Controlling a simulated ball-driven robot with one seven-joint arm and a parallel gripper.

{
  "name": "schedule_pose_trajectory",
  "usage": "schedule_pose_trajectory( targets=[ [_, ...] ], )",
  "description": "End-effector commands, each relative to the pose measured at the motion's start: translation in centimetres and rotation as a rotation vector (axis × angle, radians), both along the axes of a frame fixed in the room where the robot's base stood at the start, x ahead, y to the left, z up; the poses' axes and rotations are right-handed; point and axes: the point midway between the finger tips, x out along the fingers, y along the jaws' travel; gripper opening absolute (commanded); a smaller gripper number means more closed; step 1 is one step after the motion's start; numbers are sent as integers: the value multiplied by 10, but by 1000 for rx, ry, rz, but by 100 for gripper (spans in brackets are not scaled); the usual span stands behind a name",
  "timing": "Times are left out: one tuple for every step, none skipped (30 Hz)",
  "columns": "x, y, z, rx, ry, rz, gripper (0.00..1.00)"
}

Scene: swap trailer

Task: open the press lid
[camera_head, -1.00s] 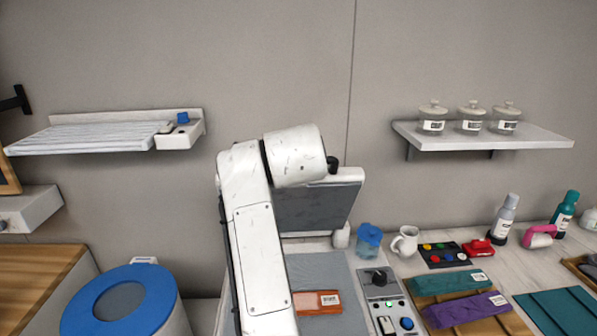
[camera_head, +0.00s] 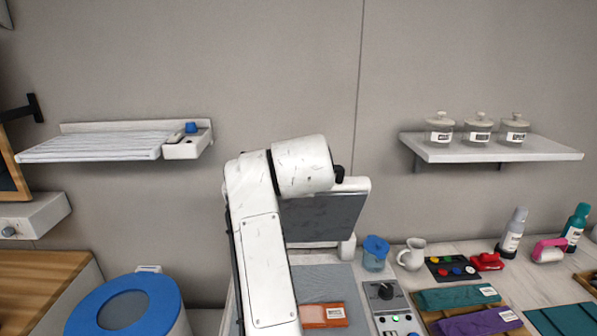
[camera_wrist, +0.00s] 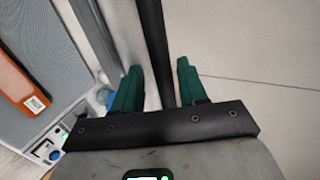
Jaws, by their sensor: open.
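The press lid (camera_head: 325,218) stands raised and tilted back over the press bed (camera_head: 318,279) in the head view, its dark grey underside facing me. An orange folded piece (camera_head: 322,315) with a label lies on the bed and also shows in the wrist view (camera_wrist: 20,85). My gripper (camera_wrist: 156,82) has green fingers that are open, one on each side of a dark bar (camera_wrist: 152,35), which looks like the lid's handle. I cannot tell whether the fingers touch it. In the head view my arm hides the gripper and part of the lid.
A control panel (camera_head: 387,300) with a black knob and a green light sits right of the bed. A blue-lidded jar (camera_head: 375,254) and a white pitcher (camera_head: 411,254) stand behind it. A blue-rimmed bin (camera_head: 124,305) is at left. Shelves (camera_head: 500,150) hang on the wall.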

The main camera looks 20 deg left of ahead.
Motion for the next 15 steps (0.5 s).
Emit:
schedule_pose_trajectory(
  targets=[
    [-3, -1, 0, 0, -1, 0, 42],
    [-5, -2, 2, 1, -2, 0, 42],
    [-9, -3, 4, 2, -2, 0, 42],
    [-13, -4, 5, 2, -2, 0, 42],
    [-16, -5, 7, 3, -2, 0, 42],
    [-22, -7, 9, 3, -2, 0, 42],
    [-27, -8, 13, 4, -4, 1, 42],
    [-31, -10, 15, 3, -4, 0, 42],
    [-38, -13, 18, 3, -3, 0, 42],
    [-42, -14, 20, 3, -4, -1, 42],
    [-47, -16, 23, 5, -4, 0, 42],
    [-54, -18, 27, 4, -4, 0, 42],
    [-58, -19, 29, 3, -4, 0, 42],
    [-63, -21, 32, 3, -3, 0, 42],
    [-68, -23, 34, 3, -2, 0, 42]
  ],
)
